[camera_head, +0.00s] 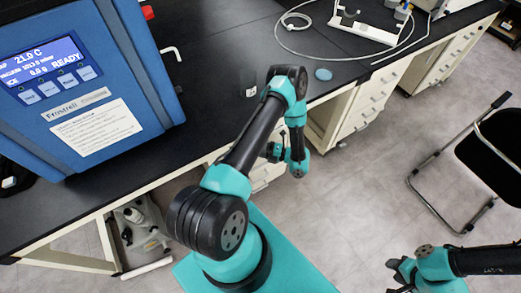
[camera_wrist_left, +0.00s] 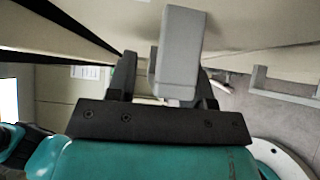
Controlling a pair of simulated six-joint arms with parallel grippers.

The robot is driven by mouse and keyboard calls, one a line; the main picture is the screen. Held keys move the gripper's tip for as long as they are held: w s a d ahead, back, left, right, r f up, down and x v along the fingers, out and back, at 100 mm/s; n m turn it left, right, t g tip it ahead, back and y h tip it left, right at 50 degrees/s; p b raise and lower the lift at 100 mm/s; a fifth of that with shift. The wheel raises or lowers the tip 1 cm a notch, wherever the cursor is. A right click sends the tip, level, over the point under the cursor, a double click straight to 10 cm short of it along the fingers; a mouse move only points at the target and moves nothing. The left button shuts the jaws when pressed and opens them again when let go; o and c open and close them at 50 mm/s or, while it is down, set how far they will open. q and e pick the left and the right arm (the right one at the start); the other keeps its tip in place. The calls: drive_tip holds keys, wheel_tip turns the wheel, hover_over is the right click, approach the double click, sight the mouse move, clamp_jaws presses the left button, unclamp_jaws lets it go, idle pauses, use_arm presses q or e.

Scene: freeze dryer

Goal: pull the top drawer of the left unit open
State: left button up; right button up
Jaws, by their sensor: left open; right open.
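The left drawer unit (camera_head: 264,176) is a cream cabinet under the black bench, mostly hidden behind my left arm in the head view. My left gripper (camera_head: 274,151) is at its front, small and partly covered by the arm. In the left wrist view, a grey bar handle (camera_wrist_left: 180,50) on a cream front reaches between the fingers of my left gripper (camera_wrist_left: 166,82). The fingers are open, one on each side of the handle; contact is unclear. Whether the drawer is shut cannot be told. My right gripper (camera_head: 398,272) is open and empty, low over the floor at the right.
A blue freeze dryer (camera_head: 100,90) with a lit display stands on the black bench (camera_head: 225,60). A second drawer unit (camera_head: 362,105) is further right. Another grey handle (camera_wrist_left: 284,88) shows in the left wrist view. A black chair (camera_head: 490,150) stands at the right; floor between is clear.

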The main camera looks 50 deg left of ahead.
use_arm(q)
drive_tip(key=shift+c, duration=0.4)
clamp_jaws()
